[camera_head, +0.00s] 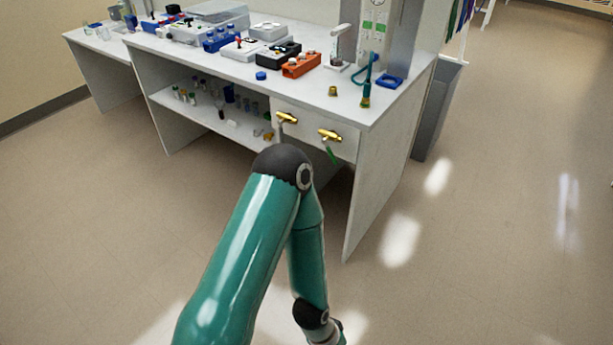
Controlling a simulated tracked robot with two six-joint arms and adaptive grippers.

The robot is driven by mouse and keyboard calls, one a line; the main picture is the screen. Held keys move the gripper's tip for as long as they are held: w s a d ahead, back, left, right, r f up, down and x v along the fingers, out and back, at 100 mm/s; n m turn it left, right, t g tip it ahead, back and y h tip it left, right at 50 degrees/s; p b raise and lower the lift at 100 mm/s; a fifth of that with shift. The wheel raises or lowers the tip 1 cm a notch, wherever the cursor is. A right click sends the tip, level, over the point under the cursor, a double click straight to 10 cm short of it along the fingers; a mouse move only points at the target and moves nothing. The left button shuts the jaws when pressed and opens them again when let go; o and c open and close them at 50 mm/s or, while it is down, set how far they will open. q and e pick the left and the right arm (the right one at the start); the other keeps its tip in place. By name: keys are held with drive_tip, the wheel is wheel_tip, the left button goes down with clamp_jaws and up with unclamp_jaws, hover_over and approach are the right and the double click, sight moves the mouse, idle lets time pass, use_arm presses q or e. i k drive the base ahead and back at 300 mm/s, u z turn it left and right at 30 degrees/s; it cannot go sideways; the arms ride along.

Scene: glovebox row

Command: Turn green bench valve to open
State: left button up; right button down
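The green bench valve is on the front panel at the right end of the bench. Its brass body (330,135) lies roughly level, and its green handle (331,155) hangs down, crosswise to the body. A second brass valve (288,118) is on the same panel to the left; its handle is pale and hard to make out. One teal arm of mine rises from the lower left, bends at a black elbow below the valves and runs down to the bottom edge. Neither gripper shows in the head view.
The white bench top (300,90) carries an orange block (301,65), a blue cap (261,76) and a small brass part (333,91). An open shelf with small bottles lies left of the panel. A grey bin (437,110) stands right of the bench. The floor to the right is clear.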

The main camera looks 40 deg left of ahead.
sight(324, 140)
drive_tip(key=u, duration=0.5)
drive_tip(key=k, duration=0.15)
drive_tip(key=z, duration=1.1)
drive_tip(key=i, duration=0.1)
drive_tip(key=u, duration=2.55)
drive_tip(key=i, duration=0.95)
drive_tip(key=z, duration=0.2)
drive_tip(key=k, duration=0.85)
drive_tip(key=u, duration=0.2)
drive_tip(key=i, duration=0.9)
drive_tip(key=z, duration=0.1)
